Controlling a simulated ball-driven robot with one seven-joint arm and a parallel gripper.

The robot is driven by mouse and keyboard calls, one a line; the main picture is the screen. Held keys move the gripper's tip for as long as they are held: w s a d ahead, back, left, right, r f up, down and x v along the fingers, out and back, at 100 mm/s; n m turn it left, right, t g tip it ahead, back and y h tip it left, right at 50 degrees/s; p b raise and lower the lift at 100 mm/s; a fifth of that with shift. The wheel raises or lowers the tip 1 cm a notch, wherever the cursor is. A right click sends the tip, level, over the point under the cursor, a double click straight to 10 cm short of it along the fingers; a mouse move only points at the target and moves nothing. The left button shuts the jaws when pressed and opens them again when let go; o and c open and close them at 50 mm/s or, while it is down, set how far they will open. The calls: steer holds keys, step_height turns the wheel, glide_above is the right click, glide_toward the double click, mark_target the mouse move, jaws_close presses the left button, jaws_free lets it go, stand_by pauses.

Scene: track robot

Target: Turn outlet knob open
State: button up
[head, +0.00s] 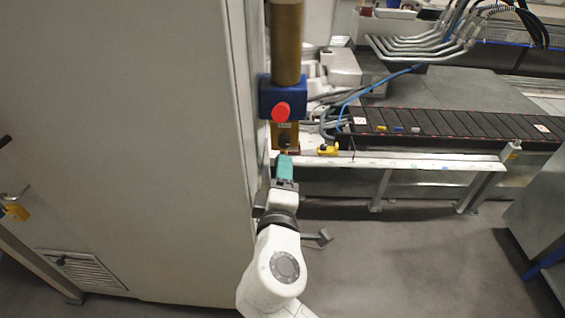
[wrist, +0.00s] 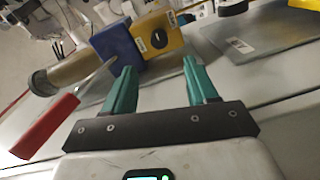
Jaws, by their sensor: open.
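A brass cylinder (head: 288,40) stands upright above a blue block (head: 270,97) with a red round-ended handle (head: 282,112) facing me. Below it is a yellow block (head: 291,132). In the wrist view, the red handle (wrist: 45,127) sticks out on a metal rod at lower left, and the yellow block (wrist: 150,38) carries a dark round knob (wrist: 159,39). My gripper (head: 285,157) has teal fingers just below the yellow block. In the wrist view my gripper (wrist: 159,66) is open with nothing between its fingers; the yellow block lies beyond them.
A large pale panel (head: 120,130) stands close on the left of my arm. A white-edged bench with a black conveyor (head: 440,122) runs to the right, with a small yellow item (head: 328,150) at its near edge. Floor at lower right is clear.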

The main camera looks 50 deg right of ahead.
steer(key=shift+s+a, duration=0.4)
steer(key=shift+a, duration=0.05)
stand_by(0.3)
steer(key=s+d+f+m+g+y, duration=0.1)
steer(key=s+f+m+g+y, duration=0.2)
steer(key=f, duration=0.4)
steer(key=s+d+f+m+g+y, duration=0.1)
steer(key=s+d+f+g+y, duration=0.1)
steer(key=s+f, duration=0.4)
steer(key=s+a+f+m+g+y, duration=0.2)
steer(key=s+a+f+g+y, duration=0.3)
steer(key=s+a+f+y, duration=0.5)
step_height(320, 180, up, 14)
steer(key=d+h+p, duration=0.1)
steer(key=p, duration=1.5)
steer(key=shift+s+d+r, duration=0.15)
steer(key=shift+s+r, duration=0.05)
steer(key=shift+s, duration=0.15)
